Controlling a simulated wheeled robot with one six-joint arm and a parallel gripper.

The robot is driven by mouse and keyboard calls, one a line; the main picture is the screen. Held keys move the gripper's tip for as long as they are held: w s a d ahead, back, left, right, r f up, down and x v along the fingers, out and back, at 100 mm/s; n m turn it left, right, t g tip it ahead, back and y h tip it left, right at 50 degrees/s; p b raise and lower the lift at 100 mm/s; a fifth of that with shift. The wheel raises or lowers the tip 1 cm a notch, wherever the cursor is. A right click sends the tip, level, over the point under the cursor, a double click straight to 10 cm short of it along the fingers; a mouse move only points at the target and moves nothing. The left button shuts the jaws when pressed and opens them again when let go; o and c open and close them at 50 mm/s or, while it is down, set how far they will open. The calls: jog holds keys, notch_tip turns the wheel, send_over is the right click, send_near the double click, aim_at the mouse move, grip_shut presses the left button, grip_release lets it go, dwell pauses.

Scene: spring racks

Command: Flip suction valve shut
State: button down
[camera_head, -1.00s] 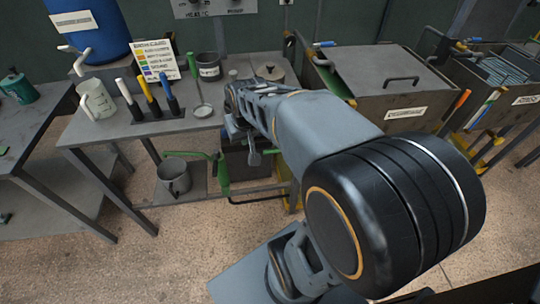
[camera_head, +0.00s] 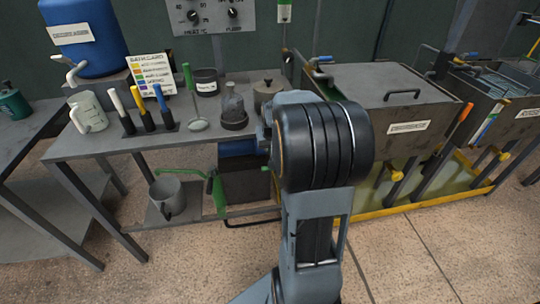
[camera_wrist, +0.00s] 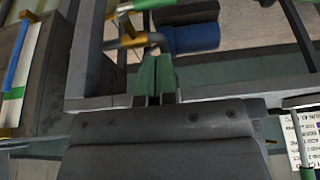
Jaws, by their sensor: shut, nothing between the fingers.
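Under the bench in the head view is a pump unit with a blue body (camera_head: 238,148) and a green lever (camera_head: 185,154) reaching out to its left. In the wrist view, a brass valve (camera_wrist: 126,24) shows at the top, with a green handle (camera_wrist: 160,4) and a bent grey pipe (camera_wrist: 152,38) beside it. I cannot tell for sure that it is the suction valve. My gripper (camera_wrist: 154,62) has green fingertips, shut and empty, just below that pipe; contact cannot be told. In the head view my arm hides the gripper.
The bench (camera_head: 95,145) carries a jug (camera_head: 88,112), handled tools, a bottle (camera_head: 233,105) and pots. A metal can (camera_head: 168,197) stands on its lower shelf. The floor in front is clear.

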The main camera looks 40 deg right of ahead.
jog(key=x, duration=0.4)
jog(key=b+x, duration=0.1)
jog(key=x, duration=0.8)
jog(key=shift+s+a+f+b, duration=0.15)
jog(key=shift+s+b, duration=0.1)
jog(key=shift+b, duration=0.15)
jog(key=shift+f+b, duration=0.15)
jog(key=shift+b, duration=0.15)
